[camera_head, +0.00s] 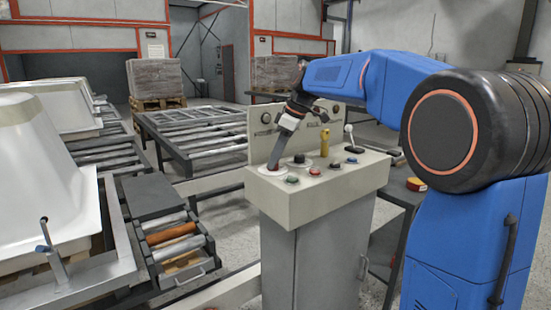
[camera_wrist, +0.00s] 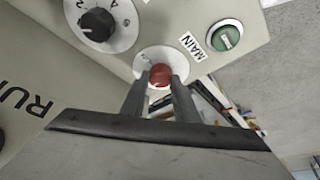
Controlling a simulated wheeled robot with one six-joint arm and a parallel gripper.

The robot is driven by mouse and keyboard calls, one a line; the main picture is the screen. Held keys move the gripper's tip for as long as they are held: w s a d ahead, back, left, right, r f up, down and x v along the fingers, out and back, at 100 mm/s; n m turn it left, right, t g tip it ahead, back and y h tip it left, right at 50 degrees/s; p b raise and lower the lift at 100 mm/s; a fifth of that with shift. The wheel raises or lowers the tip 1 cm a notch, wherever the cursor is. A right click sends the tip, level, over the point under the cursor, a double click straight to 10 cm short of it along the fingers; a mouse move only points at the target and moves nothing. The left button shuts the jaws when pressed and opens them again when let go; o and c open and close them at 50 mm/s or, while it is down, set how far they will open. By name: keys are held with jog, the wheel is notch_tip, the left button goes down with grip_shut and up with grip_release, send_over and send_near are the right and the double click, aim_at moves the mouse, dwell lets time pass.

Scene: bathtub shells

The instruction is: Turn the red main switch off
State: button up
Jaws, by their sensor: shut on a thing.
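The red main switch (camera_wrist: 160,75) is a red knob on a round white plate at the end of the control panel. My gripper (camera_wrist: 160,82) points at it with one finger on each side, shut on the knob. The plate's markings are partly covered by the fingers. A "MAIN" label (camera_wrist: 192,45) lies beside the plate. In the head view the switch (camera_head: 272,167) is at the left end of the cream console (camera_head: 310,193), mostly hidden by my gripper (camera_head: 275,162), which reaches down steeply from above.
Close to the switch are a black rotary knob (camera_wrist: 98,24) and a green button (camera_wrist: 226,37). Farther along the console are a yellow handle (camera_head: 324,145) and a lever with a white ball (camera_head: 349,130). An upright back panel (camera_head: 262,128) stands behind the switch.

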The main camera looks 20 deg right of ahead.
dwell(0.4)
jog(key=o, duration=1.1)
jog(key=shift+c, duration=0.2)
jog(key=v, duration=1.7)
jog(key=shift+d+r, duration=0.15)
jog(key=shift+d, duration=0.05)
